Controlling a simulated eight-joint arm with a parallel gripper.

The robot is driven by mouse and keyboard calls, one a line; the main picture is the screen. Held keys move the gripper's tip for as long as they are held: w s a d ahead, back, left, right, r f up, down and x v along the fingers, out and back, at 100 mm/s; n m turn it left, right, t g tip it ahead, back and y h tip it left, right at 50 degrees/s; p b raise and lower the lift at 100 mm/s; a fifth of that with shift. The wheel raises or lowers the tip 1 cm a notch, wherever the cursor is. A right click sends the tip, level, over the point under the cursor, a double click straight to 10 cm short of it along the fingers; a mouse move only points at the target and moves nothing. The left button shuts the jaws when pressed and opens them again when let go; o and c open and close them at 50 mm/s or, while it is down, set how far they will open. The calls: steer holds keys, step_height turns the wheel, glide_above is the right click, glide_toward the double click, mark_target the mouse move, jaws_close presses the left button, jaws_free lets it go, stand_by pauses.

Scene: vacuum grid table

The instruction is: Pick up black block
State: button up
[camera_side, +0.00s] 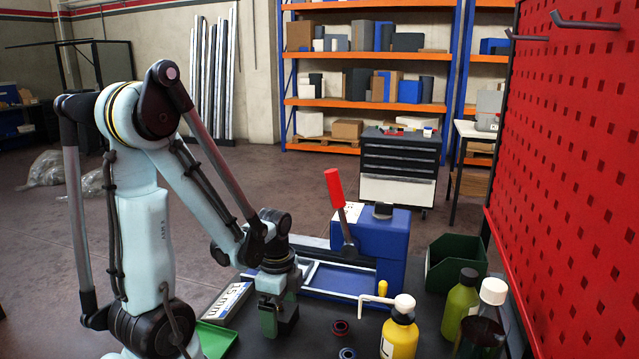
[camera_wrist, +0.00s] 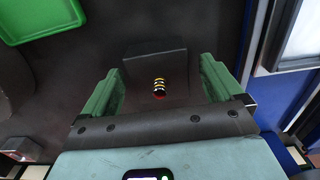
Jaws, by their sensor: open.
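My gripper (camera_side: 278,318) points down at the dark table in the side view, with one green finger showing and a dark shape beside it. In the wrist view my gripper (camera_wrist: 160,70) has its two green fingers spread apart. A dark flat-faced shape, seemingly the black block (camera_wrist: 153,63), shows between and beyond the fingertips, with dark gaps visible on both sides. Its lower part and its contact with the table are hard to make out. A small object with yellow, white, black and red bands (camera_wrist: 159,87) appears in front of it.
A green tray (camera_side: 217,338) lies left of my gripper. A white "15 mm" plate (camera_side: 228,301) lies behind it. A blue press with a red handle (camera_side: 334,188) stands behind right.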

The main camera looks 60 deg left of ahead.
steer(key=shift+f, duration=0.3)
steer(key=shift+c, duration=0.2)
steer(key=c, duration=1.2)
steer(key=shift+r, duration=0.15)
steer(key=shift+c, duration=0.2)
